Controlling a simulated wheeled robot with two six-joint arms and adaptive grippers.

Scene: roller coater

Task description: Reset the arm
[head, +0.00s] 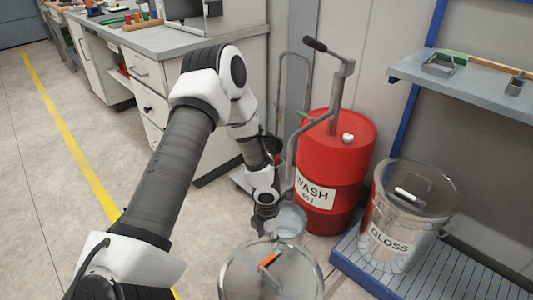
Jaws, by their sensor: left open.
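My left arm reaches in from the lower left, bends at a raised elbow and drops toward the floor area in front of the red drum. My left gripper (264,226) points down beside the drum, above and just behind a round metal container (232,284) with a lid. The fingers are small and dark here, and I see nothing held between them. I cannot tell whether they touch the container. My right gripper is not in view.
A red drum (355,160) labelled WASH carries a hand pump (340,92). A clear bucket (222,175) labelled GLOSS stands on a blue slatted platform (450,272). A grey shelf (460,85) is at right, a drawer cabinet (148,68) behind. The left floor is clear.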

